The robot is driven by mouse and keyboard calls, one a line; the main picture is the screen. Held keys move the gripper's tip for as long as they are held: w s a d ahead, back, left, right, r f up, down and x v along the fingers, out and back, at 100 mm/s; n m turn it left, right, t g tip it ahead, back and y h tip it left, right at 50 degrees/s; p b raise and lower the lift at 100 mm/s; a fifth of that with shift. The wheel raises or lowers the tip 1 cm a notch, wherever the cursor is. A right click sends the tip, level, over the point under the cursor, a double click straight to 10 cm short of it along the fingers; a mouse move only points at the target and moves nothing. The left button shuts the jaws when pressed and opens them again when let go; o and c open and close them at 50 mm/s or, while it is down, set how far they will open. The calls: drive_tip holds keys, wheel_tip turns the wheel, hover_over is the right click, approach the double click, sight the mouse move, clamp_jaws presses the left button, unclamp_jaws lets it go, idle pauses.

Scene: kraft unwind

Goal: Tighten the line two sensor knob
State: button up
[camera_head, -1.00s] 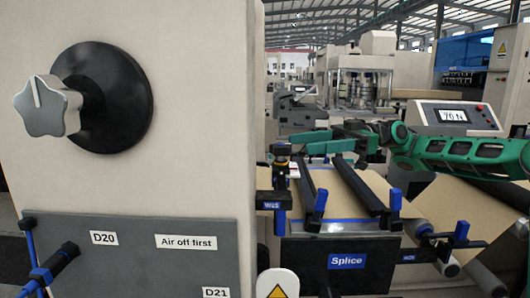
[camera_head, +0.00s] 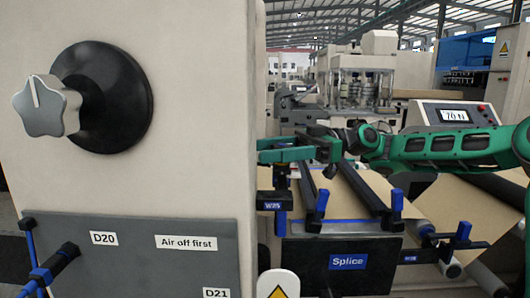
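A small black sensor post (camera_head: 279,180) stands at the left of the splice table, above a blue label that seems to start with W2; the label is too small to read surely. Its top, with a small dark knob in the earlier view, is now covered by my gripper (camera_head: 268,150). My green gripper points left across it, its tip close to the cabinet's edge. I cannot tell whether the fingers touch the knob or are shut. A large silver star knob (camera_head: 40,106) on a black disc (camera_head: 118,100) is on the near cabinet, well apart from my gripper.
The beige cabinet (camera_head: 205,110) fills the left, with a grey panel (camera_head: 150,265) reading "Air off first". The splice table (camera_head: 345,262) carries dark bars and blue clamps. A display (camera_head: 453,115) reads about 70 N. Brown paper (camera_head: 455,215) runs at right.

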sight(277, 144)
drive_tip(key=c, duration=1.1)
drive_tip(key=shift+o, duration=0.2)
drive_tip(key=shift+m+t, duration=0.4)
drive_tip(key=shift+t, duration=0.1)
drive_tip(key=shift+w+d+r+m+t+h, duration=0.1)
drive_tip(key=shift+w+d+m+t+h, duration=0.4)
drive_tip(key=shift+m+t+h, duration=2)
drive_tip(key=shift+w+d+r+m+t+h, duration=0.1)
drive_tip(key=shift+w+m+t+h, duration=0.8)
drive_tip(key=shift+m+t, duration=3.1)
drive_tip(key=shift+w+d+r+m+t+h, duration=0.2)
drive_tip(key=shift+w+m+t+h, duration=0.45)
drive_tip(key=shift+m+t+h, duration=2.5)
drive_tip(key=shift+d+f+n+t+y, duration=0.15)
drive_tip(key=shift+n+t+y, duration=0.85)
drive_tip(key=shift+t, duration=0.55)
